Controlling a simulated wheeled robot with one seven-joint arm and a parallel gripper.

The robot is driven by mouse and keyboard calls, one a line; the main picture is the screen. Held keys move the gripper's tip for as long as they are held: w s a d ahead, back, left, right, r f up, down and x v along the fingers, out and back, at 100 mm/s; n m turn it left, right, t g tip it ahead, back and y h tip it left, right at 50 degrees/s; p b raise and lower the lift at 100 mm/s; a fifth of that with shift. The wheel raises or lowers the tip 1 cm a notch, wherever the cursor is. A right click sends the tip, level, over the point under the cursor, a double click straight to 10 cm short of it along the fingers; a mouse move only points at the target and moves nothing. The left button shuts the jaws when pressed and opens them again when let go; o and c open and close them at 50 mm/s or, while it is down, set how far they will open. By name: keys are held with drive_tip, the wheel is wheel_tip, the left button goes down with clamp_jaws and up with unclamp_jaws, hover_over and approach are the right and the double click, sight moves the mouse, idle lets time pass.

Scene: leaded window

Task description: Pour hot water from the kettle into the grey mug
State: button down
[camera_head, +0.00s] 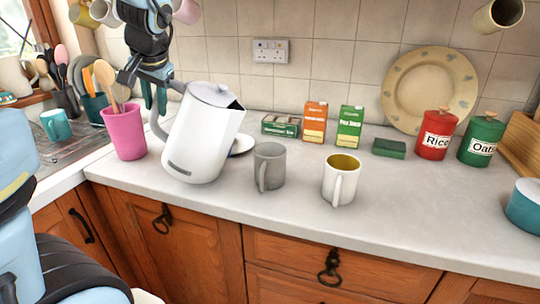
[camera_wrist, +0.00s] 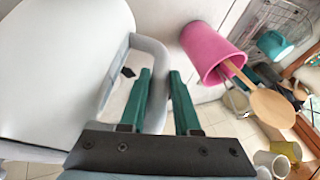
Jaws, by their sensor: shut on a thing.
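The white kettle (camera_head: 203,140) is tilted to the right over the counter, its dark spout opening at the upper right. My gripper (camera_head: 157,100) is shut on the kettle's grey handle at its left side. In the wrist view the teal fingers of my gripper (camera_wrist: 160,85) stand either side of the handle, and the kettle (camera_wrist: 55,80) fills the left. The grey mug (camera_head: 269,168) stands upright on the counter, just right of the kettle and apart from it in the picture. The spout is higher than the mug and left of it. No water stream shows.
A white mug with a yellow inside (camera_head: 338,182) stands right of the grey mug. A pink utensil pot (camera_head: 124,133) is close left of the kettle. Several boxes, a red canister (camera_head: 436,135) and a plate (camera_head: 432,85) line the back.

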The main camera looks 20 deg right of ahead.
sight(178, 83)
drive_tip(key=shift+s+d+r+t+y+b, duration=0.1)
drive_tip(key=shift+d+r+t+y+b, duration=0.1)
drive_tip(key=shift+d+t+y+b, duration=0.3)
drive_tip(key=shift+s+d+r+t+y+b, duration=0.1)
drive_tip(key=shift+d+r+t+y+b, duration=0.15)
drive_tip(key=shift+d, duration=0.3)
drive_tip(key=shift+s+d+r+t+y, duration=0.15)
drive_tip(key=shift+d+r+t+y, duration=0.2)
drive_tip(key=shift+r, duration=0.3)
drive_tip(key=shift+s+d+r, duration=0.15)
drive_tip(key=shift+s+r, duration=0.05)
drive_tip(key=shift+r, duration=0.1)
drive_tip(key=shift+s+d+r+m+t+y, duration=0.4)
drive_tip(key=shift+d+r+t+y, duration=0.2)
drive_tip(key=shift+t+y, duration=0.2)
drive_tip(key=shift+s+d+r+t+y+b, duration=0.3)
drive_tip(key=shift+s+d+t+y+b, duration=0.2)
drive_tip(key=shift+d, duration=0.15)
drive_tip(key=shift+s+d+r+m+t+y+p, duration=0.2)
drive_tip(key=shift+s+d+r+t+y+p, duration=0.15)
drive_tip(key=shift+r, duration=0.3)
drive_tip(key=shift+s+d+r+m+t+y+p, duration=0.2)
drive_tip(key=shift+s+d+r+t+y+p, duration=0.1)
drive_tip(key=shift+d+r+p, duration=0.25)
drive_tip(key=shift+s+d+r+t+y+p, duration=0.25)
drive_tip(key=shift+s+d+r+y+p, duration=0.15)
drive_tip(key=shift+d+r, duration=0.3)
drive_tip(key=shift+s+d+r+m+y, duration=0.2)
drive_tip(key=shift+s+r+m+y, duration=0.1)
drive_tip(key=shift+r, duration=0.1)
